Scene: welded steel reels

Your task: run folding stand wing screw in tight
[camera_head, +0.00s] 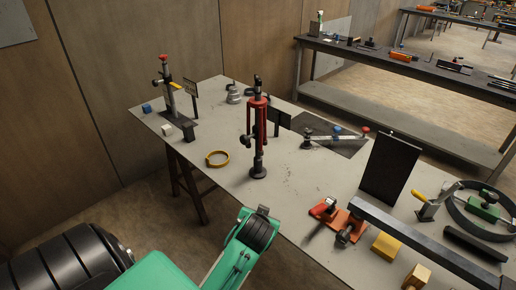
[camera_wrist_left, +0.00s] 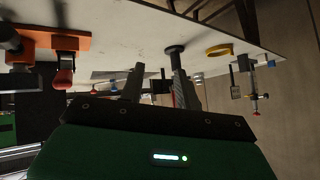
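The folding stand (camera_head: 264,130) is a red and black upright post with folded legs and a round dark foot on the grey table. A small dark knob (camera_head: 247,140) sticks out on its left side; it may be the wing screw, but it is too small to tell. My left gripper (camera_head: 263,212) is in front of the stand, apart from it, over the table's near edge. In the left wrist view, which is upside down, the gripper's two fingers (camera_wrist_left: 160,84) are spread with nothing visibly held. The stand (camera_wrist_left: 180,88) shows beyond them, partly hidden. My right gripper is not in view.
A yellow ring (camera_head: 217,159) lies left of the stand on the table (camera_head: 290,185). A red-tipped clamp post (camera_head: 167,90) stands at the far left. An orange clamp (camera_head: 343,222), a dark bar and a dark upright plate (camera_head: 390,167) are at the right.

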